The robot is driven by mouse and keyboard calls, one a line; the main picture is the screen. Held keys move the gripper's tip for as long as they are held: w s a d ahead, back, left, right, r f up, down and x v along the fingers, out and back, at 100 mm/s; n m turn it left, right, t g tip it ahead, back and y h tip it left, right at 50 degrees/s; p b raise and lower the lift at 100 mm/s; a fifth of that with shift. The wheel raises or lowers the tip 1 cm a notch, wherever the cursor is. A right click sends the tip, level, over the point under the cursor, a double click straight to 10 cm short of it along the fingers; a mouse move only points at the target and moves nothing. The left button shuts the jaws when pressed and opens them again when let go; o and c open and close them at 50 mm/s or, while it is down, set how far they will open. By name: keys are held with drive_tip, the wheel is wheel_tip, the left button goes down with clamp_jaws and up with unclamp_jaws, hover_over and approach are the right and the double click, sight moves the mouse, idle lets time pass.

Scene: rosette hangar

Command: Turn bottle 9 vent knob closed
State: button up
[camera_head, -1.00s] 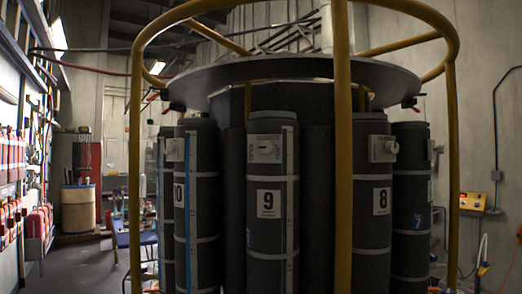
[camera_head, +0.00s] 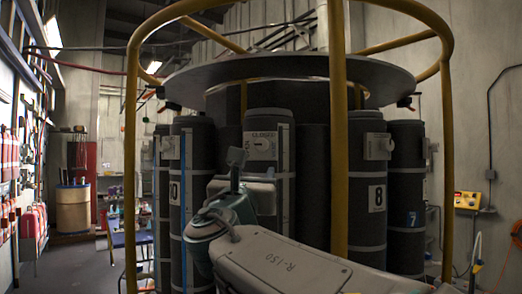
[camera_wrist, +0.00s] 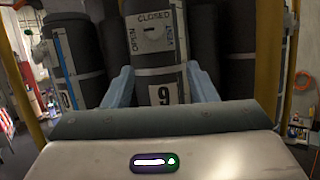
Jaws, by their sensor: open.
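Bottle 9 (camera_head: 284,195) is a dark upright cylinder with pale bands. Its white vent plate (camera_head: 258,140) is near the top, partly behind my gripper (camera_head: 238,165) in the head view. In the wrist view bottle 9 (camera_wrist: 157,75) stands straight ahead, with its number label between my fingers. The vent knob (camera_wrist: 154,33) sits on the plate above, with OPEN printed at left, CLOSED at top and VENT at right. Its exact angle is too small to tell. My gripper (camera_wrist: 160,72) is open and empty, its blue-grey fingers apart and lower than the knob in that picture.
Bottle 8 (camera_head: 367,225) stands to the right and bottle 10 (camera_head: 191,150) to the left. A yellow upright post (camera_head: 340,130) of the surrounding frame is just right of bottle 9. A round dark disc (camera_head: 280,72) overhangs the bottles.

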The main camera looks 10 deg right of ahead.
sight(261, 144)
drive_tip(key=shift+n+t, duration=0.3)
drive_tip(key=shift+n, duration=0.1)
drive_tip(key=p+x, duration=0.1)
drive_tip(key=x, duration=0.3)
drive_tip(key=p+x, duration=0.2)
drive_tip(key=x, duration=0.3)
drive_tip(key=r+p+x, duration=0.1)
drive_tip(key=x, duration=0.4)
drive_tip(key=shift+s+a+p, duration=0.1)
drive_tip(key=shift+a+p, duration=0.25)
drive_tip(key=shift+p, duration=0.05)
drive_tip(key=shift+c, duration=0.3)
drive_tip(key=c, duration=0.9)
